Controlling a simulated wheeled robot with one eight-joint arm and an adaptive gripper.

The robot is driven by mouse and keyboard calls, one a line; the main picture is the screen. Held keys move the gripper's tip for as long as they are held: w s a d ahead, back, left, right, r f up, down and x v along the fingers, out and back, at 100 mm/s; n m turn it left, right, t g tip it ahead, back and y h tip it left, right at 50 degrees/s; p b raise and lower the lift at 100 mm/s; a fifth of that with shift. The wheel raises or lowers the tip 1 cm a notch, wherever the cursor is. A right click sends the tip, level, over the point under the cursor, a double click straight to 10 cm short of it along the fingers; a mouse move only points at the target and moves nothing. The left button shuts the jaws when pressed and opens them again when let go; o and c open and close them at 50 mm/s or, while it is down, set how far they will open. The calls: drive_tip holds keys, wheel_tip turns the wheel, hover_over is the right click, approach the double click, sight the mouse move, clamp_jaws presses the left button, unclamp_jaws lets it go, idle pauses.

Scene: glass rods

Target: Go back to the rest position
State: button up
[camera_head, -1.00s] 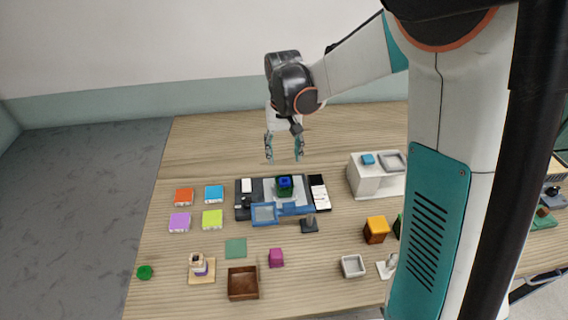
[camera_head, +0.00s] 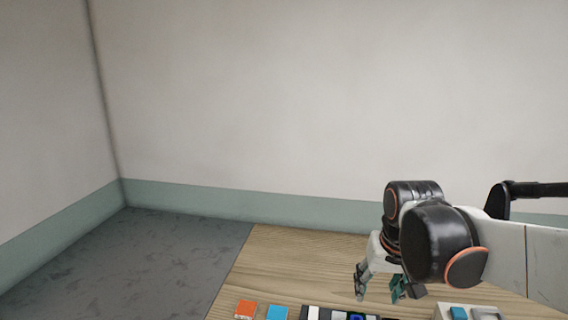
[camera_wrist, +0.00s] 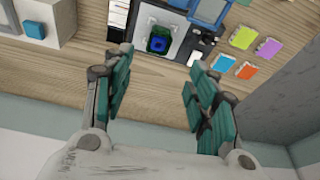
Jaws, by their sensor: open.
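My gripper (camera_head: 380,286) is open and empty above the back part of the wooden table (camera_head: 290,258), at the lower right of the head view. Its two teal-padded fingers also show apart in the wrist view (camera_wrist: 158,100), with nothing between them. Beyond the fingertips in the wrist view is a dark device with a light plate, and a green and blue block (camera_wrist: 158,42) sits on that plate. In the head view only the back edge of the device shows at the bottom of the picture.
An orange tile (camera_head: 245,309) and a blue tile (camera_head: 277,313) lie at the table's left. The wrist view also shows purple (camera_wrist: 268,48) and lime (camera_wrist: 243,38) tiles. A white box (camera_wrist: 50,22) with a blue block stands beside the device. The table's back strip is bare.

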drive_tip(key=s+f+n+t+b, duration=0.1)
drive_tip(key=s+t, duration=0.3)
drive_tip(key=s, duration=0.8)
drive_tip(key=shift+s, duration=0.3)
drive_tip(key=shift+f, duration=0.1)
idle(1.6)
